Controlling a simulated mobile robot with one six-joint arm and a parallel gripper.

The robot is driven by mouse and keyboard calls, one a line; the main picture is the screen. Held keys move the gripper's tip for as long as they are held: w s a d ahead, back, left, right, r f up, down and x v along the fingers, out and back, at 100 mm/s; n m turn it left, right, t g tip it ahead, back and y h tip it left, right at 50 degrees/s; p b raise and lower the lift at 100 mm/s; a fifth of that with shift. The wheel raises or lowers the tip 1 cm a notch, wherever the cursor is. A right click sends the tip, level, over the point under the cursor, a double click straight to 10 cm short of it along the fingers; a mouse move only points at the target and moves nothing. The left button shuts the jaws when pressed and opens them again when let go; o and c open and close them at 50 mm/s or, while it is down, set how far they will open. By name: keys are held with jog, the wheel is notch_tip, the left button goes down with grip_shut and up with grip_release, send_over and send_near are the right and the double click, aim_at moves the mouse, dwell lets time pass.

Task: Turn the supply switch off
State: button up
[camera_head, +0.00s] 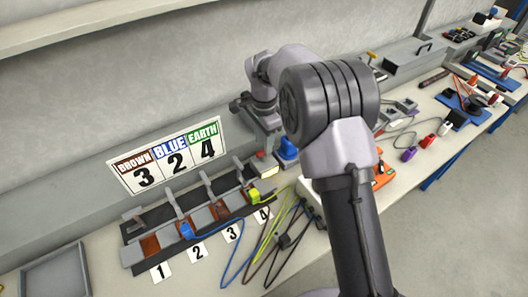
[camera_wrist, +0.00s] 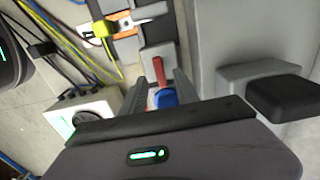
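My gripper (camera_head: 266,128) points down at the right end of the terminal row in the head view, partly hidden by my own arm. In the wrist view its two fingers (camera_wrist: 161,92) stand apart, with a red lever-like part (camera_wrist: 159,70) and a blue part (camera_wrist: 163,98) seen between them. These look like the supply switch. Gaps show beside the fingers, and I cannot tell whether they touch it. In the head view a blue part (camera_head: 288,151) and a small red part (camera_head: 261,154) show just below the gripper. The switch's on or off position is unclear.
The terminal strip (camera_head: 160,217) has clip levers and blue and yellow-green wires. A sign (camera_head: 168,156) reads brown 3, blue 2, earth 4. In the wrist view a grey block with a dark handle (camera_wrist: 285,97) stands right, and a white box (camera_wrist: 65,122) stands left.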

jog(key=shift+f+b, duration=0.3)
jog(key=shift+f, duration=1.25)
jog(key=shift+c, duration=0.5)
grip_shut()
